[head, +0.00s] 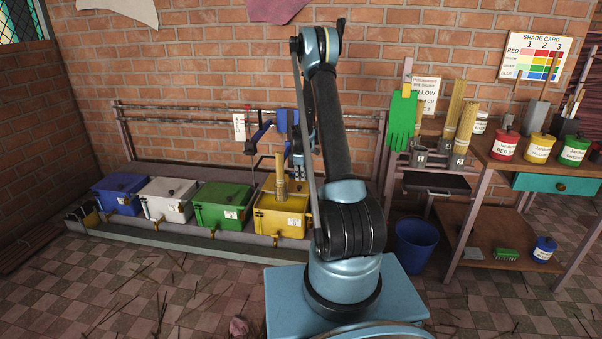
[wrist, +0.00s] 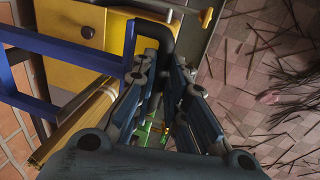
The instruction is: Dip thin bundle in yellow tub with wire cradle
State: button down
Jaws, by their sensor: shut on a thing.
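The yellow tub (head: 283,223) is at the right end of a row of tubs. A thin tan bundle (head: 280,166) stands upright at its top; I cannot tell how far its lower end is inside. In the wrist view the bundle (wrist: 78,128) lies left of my fingers, outside them. My gripper (wrist: 165,68) is shut on a dark bent rod (wrist: 163,28), which looks like the wire cradle's handle, beside blue bars (wrist: 50,50). The yellow tub (wrist: 72,22) is beyond them. In the head view my arm partly hides the gripper.
Green (head: 222,208), white (head: 165,202) and blue (head: 120,194) tubs stand to the left. A rail (head: 180,118) runs along the wall behind. A shelf with bundles (head: 466,130) and a blue bucket (head: 415,245) are right. Thin sticks litter the floor.

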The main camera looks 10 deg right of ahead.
notch_tip(320, 180, down, 9)
jog(key=shift+s, duration=0.15)
dwell(0.5)
jog(key=c, duration=1.6)
grip_release()
jog(key=shift+f, duration=0.15)
notch_tip(320, 180, up, 12)
jog(key=s, duration=0.2)
jog(key=shift+a, duration=0.4)
jog(key=shift+f, duration=0.1)
